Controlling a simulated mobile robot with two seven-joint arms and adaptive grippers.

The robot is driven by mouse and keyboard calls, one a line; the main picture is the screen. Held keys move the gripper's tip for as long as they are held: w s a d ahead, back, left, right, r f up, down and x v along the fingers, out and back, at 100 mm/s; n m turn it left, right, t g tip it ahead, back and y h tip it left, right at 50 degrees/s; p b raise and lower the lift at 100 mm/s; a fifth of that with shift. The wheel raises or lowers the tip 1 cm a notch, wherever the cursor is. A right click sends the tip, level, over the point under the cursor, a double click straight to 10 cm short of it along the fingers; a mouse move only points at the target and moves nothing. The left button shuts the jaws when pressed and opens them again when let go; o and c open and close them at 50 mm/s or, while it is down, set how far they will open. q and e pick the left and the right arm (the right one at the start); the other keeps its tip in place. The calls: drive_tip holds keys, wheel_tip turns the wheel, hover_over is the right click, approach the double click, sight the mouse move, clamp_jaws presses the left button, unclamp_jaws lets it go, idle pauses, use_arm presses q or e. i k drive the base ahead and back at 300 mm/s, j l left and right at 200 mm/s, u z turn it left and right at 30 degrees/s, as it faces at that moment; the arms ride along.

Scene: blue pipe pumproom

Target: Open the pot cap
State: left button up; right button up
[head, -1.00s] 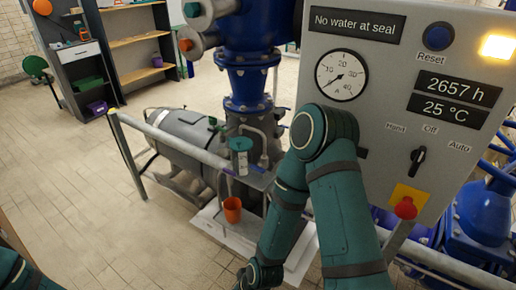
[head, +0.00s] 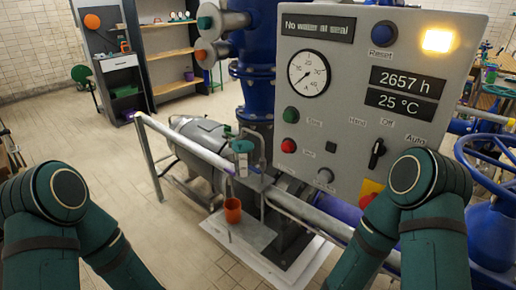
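A small pot with a green cap (head: 243,146) is mounted by the pump, just behind the grey rail, near the middle of the head view. The cap appears to sit on top of the pot; whether it is loose cannot be told. An orange cup (head: 232,210) is below it, in front of the pump base. My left arm's elbow is at the left and its forearm runs out of the bottom edge. My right arm's elbow is at the right, in front of the panel's lower corner. Both grippers are outside the view.
A grey rail (head: 186,147) runs across in front of the pump. The control panel (head: 335,115) stands to the right, its amber lamp (head: 437,40) lit. A blue handwheel (head: 500,165) is at the far right. Open tiled floor (head: 85,145) lies to the left.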

sight(241, 146)
drive_tip(key=i+j+z, duration=0.1)
drive_tip(key=z, duration=0.35)
drive_tip(key=j+z, duration=0.25)
drive_tip(key=z, duration=0.25)
drive_tip(key=j+z, duration=0.4)
drive_tip(key=j, duration=0.55)
